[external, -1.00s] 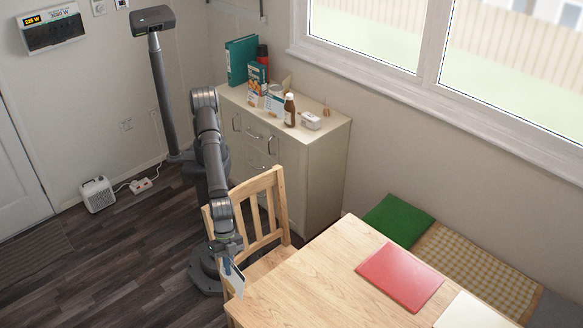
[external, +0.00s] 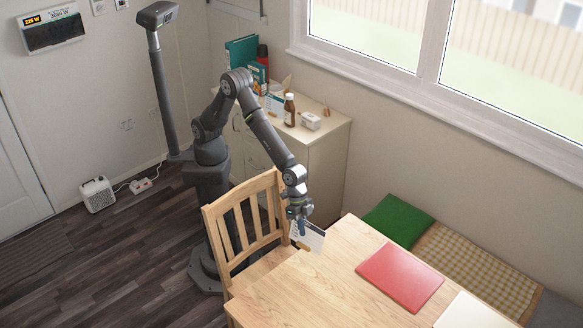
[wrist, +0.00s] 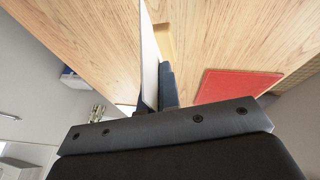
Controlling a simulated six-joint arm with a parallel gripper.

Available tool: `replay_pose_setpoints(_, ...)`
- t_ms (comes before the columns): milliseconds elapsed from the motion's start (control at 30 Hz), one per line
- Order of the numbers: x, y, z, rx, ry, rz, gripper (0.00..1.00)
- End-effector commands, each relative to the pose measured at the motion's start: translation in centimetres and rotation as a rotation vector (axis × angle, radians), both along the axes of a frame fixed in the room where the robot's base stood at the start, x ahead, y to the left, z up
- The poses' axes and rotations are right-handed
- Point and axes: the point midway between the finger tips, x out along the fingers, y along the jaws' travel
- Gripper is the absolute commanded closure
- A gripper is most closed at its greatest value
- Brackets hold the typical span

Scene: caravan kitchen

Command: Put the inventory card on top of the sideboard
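The inventory card (external: 312,238), a white sheet with faint print, hangs from my gripper (external: 301,224) above the table's far left edge, next to the chair. My gripper is shut on it. In the wrist view the card (wrist: 149,50) shows nearly edge-on beside the dark blue fingers (wrist: 167,88), with a small tan piece (wrist: 164,42) next to it. The cream sideboard (external: 325,165) stands against the wall behind my arm, its top partly hidden by the arm.
On the sideboard are a teal binder (external: 240,52), a brown bottle (external: 289,109), a white box (external: 310,121) and other small items. A wooden chair (external: 268,187) stands before it. The table (external: 320,285) holds a red folder (external: 400,276). The sideboard's front right corner looks clear.

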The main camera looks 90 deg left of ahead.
Motion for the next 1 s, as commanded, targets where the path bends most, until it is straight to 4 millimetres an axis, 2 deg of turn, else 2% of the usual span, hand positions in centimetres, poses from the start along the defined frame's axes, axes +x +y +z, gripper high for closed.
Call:
replay_pose_setpoints(33,1.7,2.4,-0.2,0.0,0.003,0.031,1.0)
replay_pose_setpoints(200,5.8,9.5,-0.8,-0.003,0.003,0.107,1.0)
replay_pose_setpoints(500,10.4,22.7,-1.8,-0.007,0.0,0.247,1.0)
replay_pose_setpoints(733,11.8,33.0,-2.5,-0.008,-0.01,0.358,1.0)
replay_pose_setpoints(900,11.5,40.2,-3.0,-0.006,-0.018,0.443,1.0)
replay_pose_setpoints(1000,11.0,43.9,-3.2,-0.003,-0.022,0.486,1.0)
